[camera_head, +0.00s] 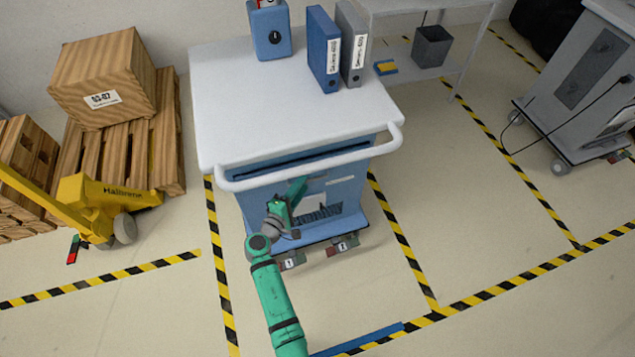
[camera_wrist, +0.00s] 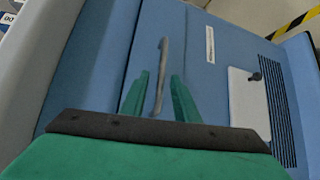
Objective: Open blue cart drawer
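The blue cart (camera_head: 235,170) has a white top (camera_head: 240,100) with a white push rail, and its blue front faces me. In the wrist view, the blue drawer front (camera_wrist: 185,30) shows turned on its side, with a slim grey bar handle (camera_wrist: 164,52). No opening shows along its edge. My gripper (camera_wrist: 160,75) is open, with one green finger on each side of the handle. Whether either finger touches it cannot be told. In the head view, my gripper (camera_head: 297,190) is at the cart's front below the rail, and the handle cannot be made out there.
A blue box (camera_head: 270,32), a blue binder (camera_head: 321,50) and a grey binder (camera_head: 352,45) stand on the cart top. A yellow pallet jack (camera_head: 90,205) and wooden pallets are at left. A grey cart (camera_head: 570,80) is at far right. Floor right of the blue cart is clear.

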